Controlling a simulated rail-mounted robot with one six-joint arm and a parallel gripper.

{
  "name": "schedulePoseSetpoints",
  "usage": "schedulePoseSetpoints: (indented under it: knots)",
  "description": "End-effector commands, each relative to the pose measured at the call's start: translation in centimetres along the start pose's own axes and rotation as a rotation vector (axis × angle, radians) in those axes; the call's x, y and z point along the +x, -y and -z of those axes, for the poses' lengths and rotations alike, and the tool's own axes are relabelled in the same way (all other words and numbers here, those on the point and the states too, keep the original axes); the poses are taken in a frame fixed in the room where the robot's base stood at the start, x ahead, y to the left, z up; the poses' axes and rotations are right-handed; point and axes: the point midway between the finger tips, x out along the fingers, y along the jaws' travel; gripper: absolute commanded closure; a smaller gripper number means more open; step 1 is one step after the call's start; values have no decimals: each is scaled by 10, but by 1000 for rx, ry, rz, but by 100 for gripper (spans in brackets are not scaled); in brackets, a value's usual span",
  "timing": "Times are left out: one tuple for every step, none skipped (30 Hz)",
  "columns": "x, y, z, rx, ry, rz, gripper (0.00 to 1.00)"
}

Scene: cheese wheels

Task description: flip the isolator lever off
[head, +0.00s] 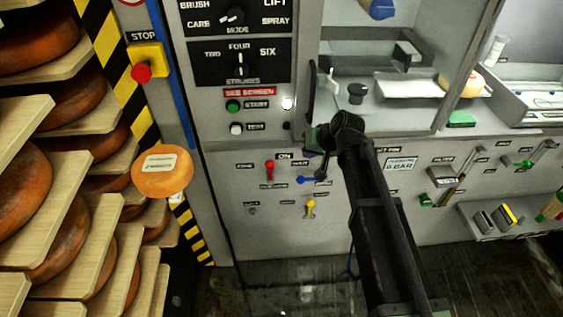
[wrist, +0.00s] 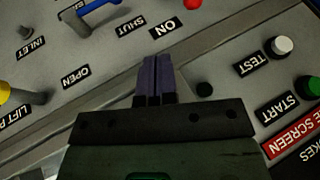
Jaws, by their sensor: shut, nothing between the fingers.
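A red lever (head: 269,169) sits on the lower grey panel in the head view, its handle pointing up beside the ON label (head: 284,156). The label under it is too small to read, so I cannot be sure that it is the isolator lever. A small part of a red handle (wrist: 192,4) shows at the top edge of the wrist view, above ON. My gripper (wrist: 157,62) is shut and empty, its dark purple fingers together. It is in front of the panel and apart from the red handle. In the head view its fingertips are hard to make out, right of the red lever.
A blue lever (head: 310,179) and a yellow lever (head: 310,207) are close by on the panel. Green START (head: 233,105) and white TEST (head: 236,128) buttons lie above. An orange cheese wheel (head: 162,171) and loaded shelves (head: 60,75) stand at left.

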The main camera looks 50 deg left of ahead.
Motion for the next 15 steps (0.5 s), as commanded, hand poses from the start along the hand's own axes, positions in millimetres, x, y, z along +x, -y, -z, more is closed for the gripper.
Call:
schedulePoseSetpoints:
  knots:
    - [0,0,0,0,1,0,100]
    - [0,0,0,0,1,-1,100]
    - [0,0,0,1,1,-1,100]
    - [0,-1,0,1,1,-1,100]
    - [0,-1,0,1,1,-1,100]
    - [1,-1,-1,1,1,-1,100]
    - [3,-1,-1,1,1,-2,100]
    - [5,-2,-1,1,2,-2,100]
    - [10,-2,-2,0,2,-2,100]
    - [14,-3,-2,0,2,-2,100]
    - [19,-3,-2,0,2,-2,100]
    - [27,-4,-3,0,2,-1,100]
    - [34,-4,-3,-1,2,-1,100]
    - [40,-4,-3,-1,2,-1,100]
    - [50,-5,-4,0,2,-1,100]
